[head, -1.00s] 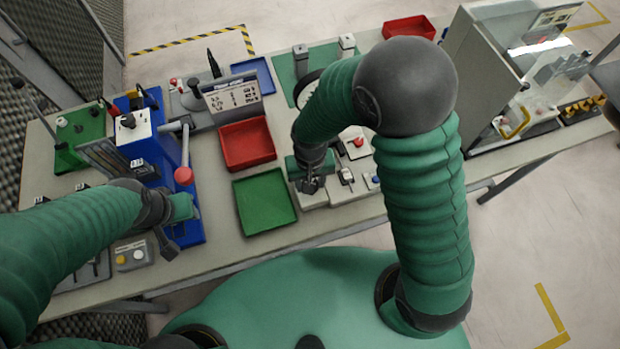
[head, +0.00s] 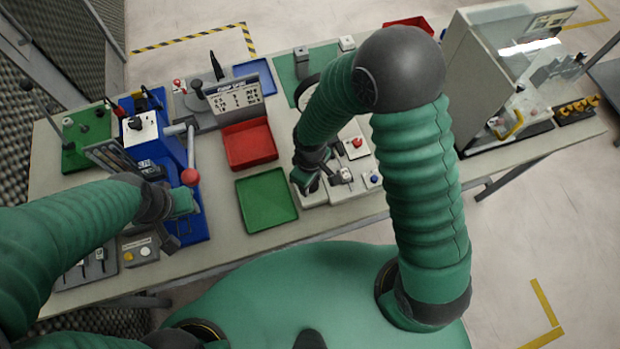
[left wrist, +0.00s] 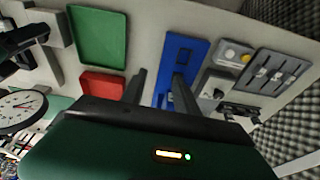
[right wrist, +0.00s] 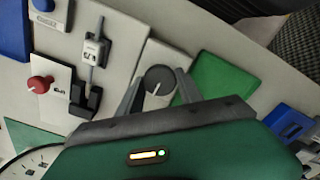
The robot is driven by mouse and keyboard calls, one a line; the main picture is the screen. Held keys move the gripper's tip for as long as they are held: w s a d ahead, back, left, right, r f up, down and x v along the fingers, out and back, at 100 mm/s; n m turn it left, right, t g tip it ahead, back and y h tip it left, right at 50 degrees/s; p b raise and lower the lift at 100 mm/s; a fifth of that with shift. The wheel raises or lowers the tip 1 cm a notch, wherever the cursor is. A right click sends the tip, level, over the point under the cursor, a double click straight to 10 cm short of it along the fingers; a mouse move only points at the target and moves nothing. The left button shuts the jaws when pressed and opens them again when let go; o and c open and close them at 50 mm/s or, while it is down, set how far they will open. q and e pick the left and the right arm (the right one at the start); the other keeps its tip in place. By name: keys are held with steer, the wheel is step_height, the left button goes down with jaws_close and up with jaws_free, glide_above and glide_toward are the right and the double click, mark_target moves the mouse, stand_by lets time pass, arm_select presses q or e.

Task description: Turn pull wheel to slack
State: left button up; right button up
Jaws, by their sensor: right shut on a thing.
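A round dark knob (right wrist: 159,80) with a white pointer line, which I take for the pull wheel, sits on a pale panel in the right wrist view. My right gripper (head: 309,186) is shut on it, with one finger on each side. In the head view the gripper and arm hide the knob. I cannot read any slack mark. My left gripper (left wrist: 160,74) is open and empty above the front of the blue fixture (left wrist: 174,60); in the head view it hangs beside the red-ended lever (head: 190,176).
A green tray (head: 266,201) and a red tray (head: 249,144) lie between my grippers. A grey cabinet (head: 485,75) stands at right. The bench's front edge is near.

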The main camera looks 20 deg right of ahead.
stand_by(0.4)
steer(key=o, duration=1.4)
steer(key=shift+c, duration=0.2)
step_height(320, 180, up, 17)
steer(key=shift+f, duration=0.15)
